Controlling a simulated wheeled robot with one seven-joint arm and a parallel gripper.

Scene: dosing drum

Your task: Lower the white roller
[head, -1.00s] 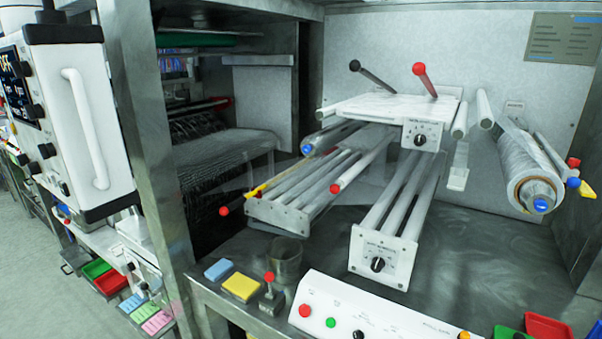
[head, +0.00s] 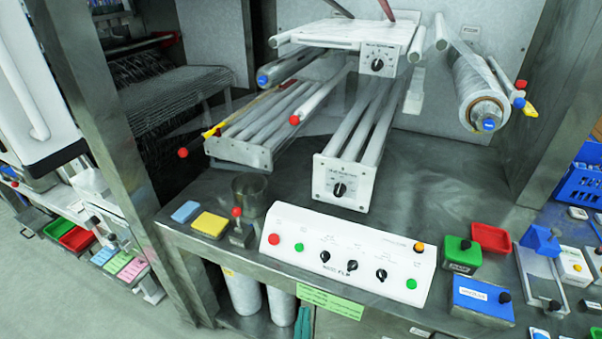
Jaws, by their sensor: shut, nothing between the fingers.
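Several white rollers show in the head view, and I cannot tell which one the task names. One white roller (head: 324,94) with a red end knob slants out beneath the white top plate (head: 348,37), above a bank of rollers (head: 262,122). A short white roller (head: 441,31) stands out at the right of the top plate, with another white roller (head: 415,46) beside it. A lower bank of white rollers (head: 362,118) ends in a white plate with a black knob (head: 339,190). My gripper is not in view.
A white control panel (head: 347,255) with buttons and knobs lies along the bench's front edge. A metal cup (head: 249,190) and blue and yellow pads stand left of it. A film roll (head: 480,100) hangs at the right. Bare bench (head: 440,190) lies between.

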